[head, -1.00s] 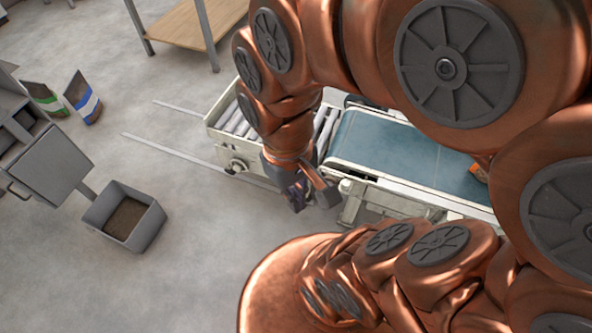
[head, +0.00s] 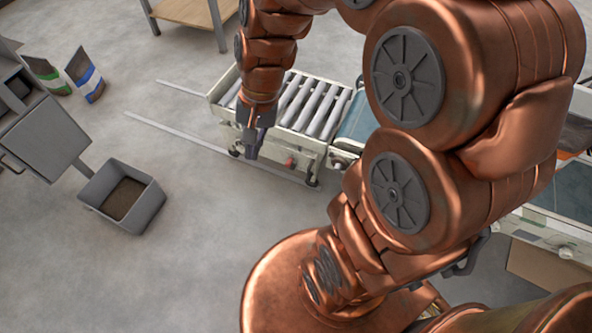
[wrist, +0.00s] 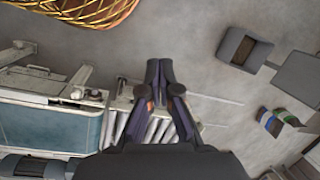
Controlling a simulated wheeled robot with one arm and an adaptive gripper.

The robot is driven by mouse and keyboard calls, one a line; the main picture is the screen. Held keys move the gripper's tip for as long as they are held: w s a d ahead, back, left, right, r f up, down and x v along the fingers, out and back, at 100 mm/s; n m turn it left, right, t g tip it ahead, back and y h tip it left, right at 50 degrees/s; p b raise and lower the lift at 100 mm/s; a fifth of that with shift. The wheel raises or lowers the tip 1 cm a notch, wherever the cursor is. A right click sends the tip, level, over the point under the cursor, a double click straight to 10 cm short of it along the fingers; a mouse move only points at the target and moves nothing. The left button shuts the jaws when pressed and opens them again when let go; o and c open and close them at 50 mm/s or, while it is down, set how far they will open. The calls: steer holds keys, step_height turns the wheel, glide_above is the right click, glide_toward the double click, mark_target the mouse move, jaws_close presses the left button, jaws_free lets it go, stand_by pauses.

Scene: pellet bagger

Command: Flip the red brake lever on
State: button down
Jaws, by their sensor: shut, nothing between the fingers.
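A small red part (head: 291,161), which looks like the brake lever, sits on the near side of the roller conveyor (head: 308,141), close to its right end. Its exact position is too small to tell. My gripper (head: 251,150) points down in front of the conveyor's near side, to the left of the red part and apart from it in the picture. In the wrist view my gripper (wrist: 160,66) has its fingers together with nothing between them. A small reddish spot shows by the left finger there; I cannot tell whether it is the lever.
A belt conveyor (head: 357,122) joins the rollers at the right, partly hidden by my arm. Two rails (head: 170,133) run left along the floor. A grey bin (head: 150,207), two bags (head: 86,80) and a wooden table (head: 188,12) stand around clear floor.

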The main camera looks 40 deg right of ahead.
steer(key=w+d+f+m+t+y+b, duration=0.1)
steer(key=w+d+f+m+b, duration=0.3)
steer(key=w+f, duration=0.3)
steer(key=w+d+f+m+t+b, duration=0.1)
steer(key=w+d+f+m+b, duration=0.25)
steer(key=f, duration=0.55)
steer(key=w+d+f+m+t+y+b, duration=0.1)
steer(key=w+d+f+m+b, duration=0.25)
steer(key=w+f, duration=0.35)
steer(key=d+f+m+t+h+b, duration=0.1)
steer(key=d+f+m+b, duration=0.4)
steer(key=d+f, duration=0.4)
steer(key=w+d+f+m+h+b, duration=0.1)
steer(key=d+f+m+b, duration=0.4)
steer(key=f, duration=1.2)
steer(key=d+m, duration=0.1)
steer(key=d, duration=0.2)
steer(key=shift+w+d+f+m+t, duration=0.15)
steer(key=shift+w+d+m+t, duration=0.15)
steer(key=shift+d+t, duration=0.1)
steer(key=b+x, duration=0.3)
steer(key=x, duration=0.7)
steer(key=shift+b, duration=0.3)
steer(key=shift+d+r+h+p, duration=0.15)
steer(key=shift+r+h+p, duration=0.15)
steer(key=shift+p, duration=0.75)
